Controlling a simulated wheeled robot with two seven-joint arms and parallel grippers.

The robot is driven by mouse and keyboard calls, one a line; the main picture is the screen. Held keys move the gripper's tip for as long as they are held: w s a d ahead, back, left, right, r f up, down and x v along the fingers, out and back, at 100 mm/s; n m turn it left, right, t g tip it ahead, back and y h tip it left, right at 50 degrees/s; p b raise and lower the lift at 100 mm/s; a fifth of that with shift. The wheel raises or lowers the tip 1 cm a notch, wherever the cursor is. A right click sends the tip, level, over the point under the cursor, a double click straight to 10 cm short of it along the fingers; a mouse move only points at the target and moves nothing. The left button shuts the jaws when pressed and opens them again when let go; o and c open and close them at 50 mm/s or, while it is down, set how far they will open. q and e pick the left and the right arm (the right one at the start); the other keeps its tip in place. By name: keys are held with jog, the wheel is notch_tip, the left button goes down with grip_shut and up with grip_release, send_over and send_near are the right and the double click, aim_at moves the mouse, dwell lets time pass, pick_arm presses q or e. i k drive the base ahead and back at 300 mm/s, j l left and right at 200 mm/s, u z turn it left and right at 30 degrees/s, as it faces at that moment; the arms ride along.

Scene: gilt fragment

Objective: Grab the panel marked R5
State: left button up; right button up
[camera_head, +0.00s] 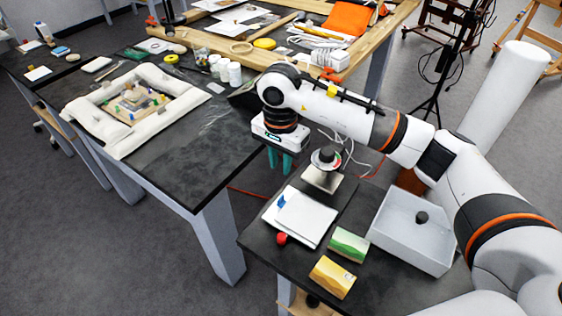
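A green panel (349,245) and a yellow panel (332,277) lie on the front right table, one behind the other. Any marking on them is too small to read, so I cannot tell which is R5. My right gripper (280,161) has teal fingers pointing down, spaced apart with nothing visible between them. It hangs near the gap between the two dark tables, behind and left of both panels. My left gripper is not in view.
A white board (300,217) with a blue item, a red knob (282,239) and a white tray (398,244) share the right table (261,232). A round-topped device (323,165) stands near the gripper. A padded frame (85,115) around a fragment (134,102) lies on the left table.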

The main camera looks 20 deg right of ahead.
aim_at(345, 244)
jog(key=z, duration=1.25)
jog(key=k, duration=0.1)
